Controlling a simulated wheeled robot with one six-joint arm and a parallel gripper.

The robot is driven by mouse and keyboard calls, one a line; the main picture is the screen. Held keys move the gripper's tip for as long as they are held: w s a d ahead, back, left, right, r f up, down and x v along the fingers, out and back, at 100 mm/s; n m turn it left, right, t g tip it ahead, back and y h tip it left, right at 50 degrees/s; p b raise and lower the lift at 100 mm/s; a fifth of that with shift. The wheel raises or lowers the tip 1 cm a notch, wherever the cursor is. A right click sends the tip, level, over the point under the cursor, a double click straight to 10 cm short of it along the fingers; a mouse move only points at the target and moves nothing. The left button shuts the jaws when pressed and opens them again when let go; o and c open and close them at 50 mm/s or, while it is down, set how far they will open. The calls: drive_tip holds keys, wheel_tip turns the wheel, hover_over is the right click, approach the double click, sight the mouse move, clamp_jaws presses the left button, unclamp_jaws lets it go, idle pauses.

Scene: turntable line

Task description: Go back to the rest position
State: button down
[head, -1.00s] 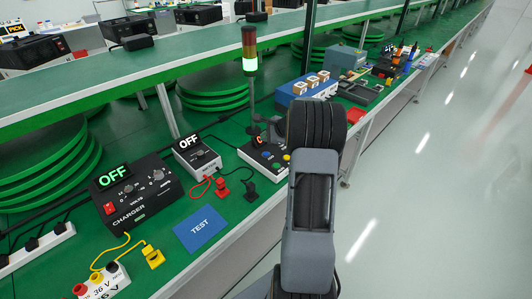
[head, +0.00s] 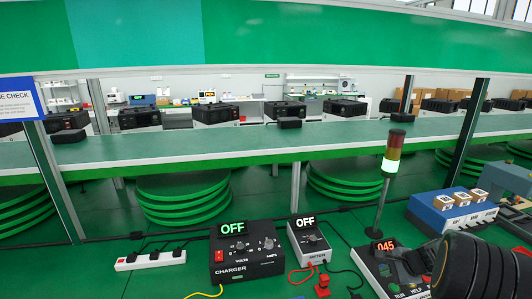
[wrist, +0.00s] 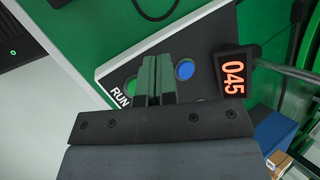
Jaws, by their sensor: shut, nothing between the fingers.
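My gripper (wrist: 154,80) shows in the wrist view with its two fingers together and nothing between them. It is over the control panel (wrist: 200,50), in front of the green RUN button (wrist: 131,84) and near the blue button (wrist: 185,69). The display on the panel (wrist: 233,77) reads 045 in orange. In the head view the panel (head: 368,268) stands at the lower right, partly behind my dark arm. I cannot tell whether the fingers touch the panel.
The charger (head: 246,257) and the meter (head: 309,241) both read OFF on the green bench. A blue box with cartons (head: 452,214) stands to the right. A power strip (head: 150,260) lies at the left.

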drive_tip(key=s+a+r+n+g+h+p, duration=0.1)
drive_tip(key=s+a+r+n+h, duration=0.1)
drive_tip(key=s+a+r+n, duration=0.5)
drive_tip(key=s+a+r+n+g+h+p, duration=0.1)
drive_tip(key=s+a+r+n, duration=0.7)
drive_tip(key=a, duration=0.8)
drive_tip(key=shift+s+n+h+p, duration=0.55)
drive_tip(key=shift+s+n, duration=0.85)
drive_tip(key=shift+s, duration=0.65)
drive_tip(key=shift+a, duration=0.1)
